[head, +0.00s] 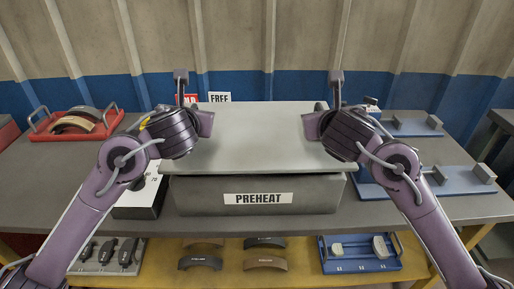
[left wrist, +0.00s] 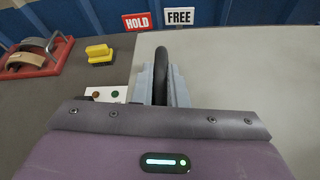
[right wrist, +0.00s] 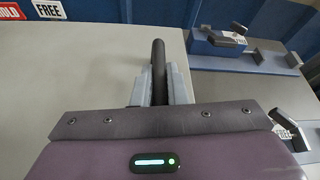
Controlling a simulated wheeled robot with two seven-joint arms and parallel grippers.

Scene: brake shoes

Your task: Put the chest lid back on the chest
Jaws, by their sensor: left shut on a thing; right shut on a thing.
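The grey chest lid (head: 258,145) lies flat and level over the chest (head: 190,198), whose front bears a "PREHEAT" label (head: 258,198). The lid's front edge overhangs the chest front; whether a small gap lies between them I cannot tell. My left gripper (head: 205,122) is shut on the lid's dark left handle (left wrist: 161,72). My right gripper (head: 314,124) is shut on the lid's dark right handle (right wrist: 158,68). The inside of the chest is hidden under the lid.
A red tray (head: 75,136) with brake shoes stands at the left. Red "HOLD" (left wrist: 137,21) and white "FREE" (left wrist: 180,16) signs stand behind the lid. Blue fixtures (head: 430,180) are at the right. A lower yellow shelf (head: 225,276) holds brake shoes and a blue tray (head: 360,266).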

